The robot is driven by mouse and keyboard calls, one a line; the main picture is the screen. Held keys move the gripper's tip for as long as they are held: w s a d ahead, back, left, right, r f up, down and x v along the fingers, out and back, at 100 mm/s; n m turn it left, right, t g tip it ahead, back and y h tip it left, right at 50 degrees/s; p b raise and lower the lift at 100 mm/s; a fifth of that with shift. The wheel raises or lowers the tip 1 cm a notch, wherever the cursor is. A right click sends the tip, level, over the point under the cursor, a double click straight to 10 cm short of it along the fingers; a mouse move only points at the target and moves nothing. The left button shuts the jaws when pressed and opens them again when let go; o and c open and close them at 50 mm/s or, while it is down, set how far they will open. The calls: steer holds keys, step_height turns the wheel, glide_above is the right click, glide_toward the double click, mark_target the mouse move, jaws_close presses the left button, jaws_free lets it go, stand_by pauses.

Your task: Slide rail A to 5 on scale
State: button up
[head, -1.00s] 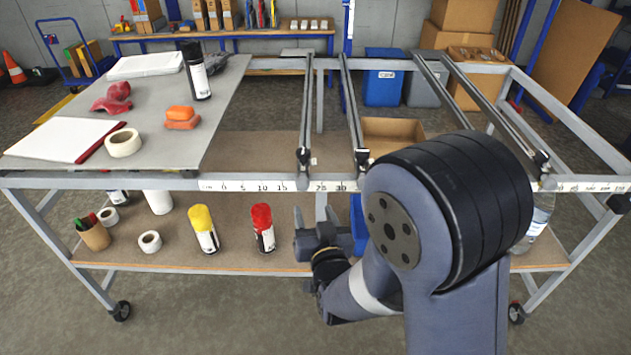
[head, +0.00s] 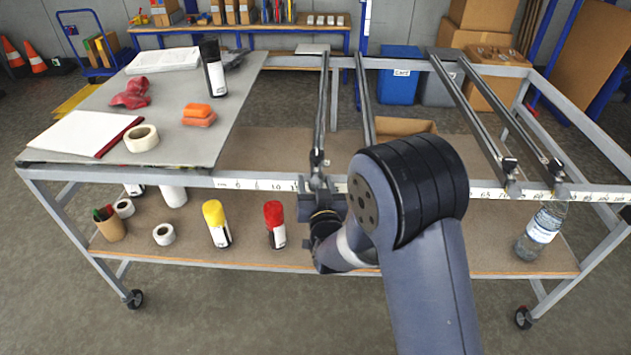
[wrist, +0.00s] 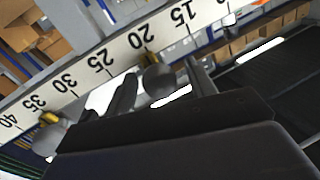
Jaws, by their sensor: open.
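The leftmost rail (head: 320,110) runs front to back across the open right part of the table frame. I cannot read a letter on it, so I cannot confirm it is rail A. A white scale (head: 255,183) runs along the front bar; it also shows upside down in the wrist view (wrist: 105,62), with 15 to 40 readable. A grey round knob (wrist: 158,84) with a yellow pointer sits near 20, and another knob (wrist: 48,139) near 35. My gripper (head: 321,184) is open at the leftmost rail's front end, its dark fingers seemingly either side of the nearer knob. Contact is unclear.
A second rail (head: 364,95) stands close to the right, its front end hidden by my arm. Two more rails (head: 465,105) (head: 510,115) stand farther right. A grey board (head: 170,125) with a tape roll (head: 142,138) covers the left part. Spray cans and a bottle (head: 541,230) stand below.

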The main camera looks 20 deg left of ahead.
steer(key=shift+w, duration=0.15)
steer(key=shift+c, duration=0.2)
steer(key=shift+a, duration=0.1)
jaws_close()
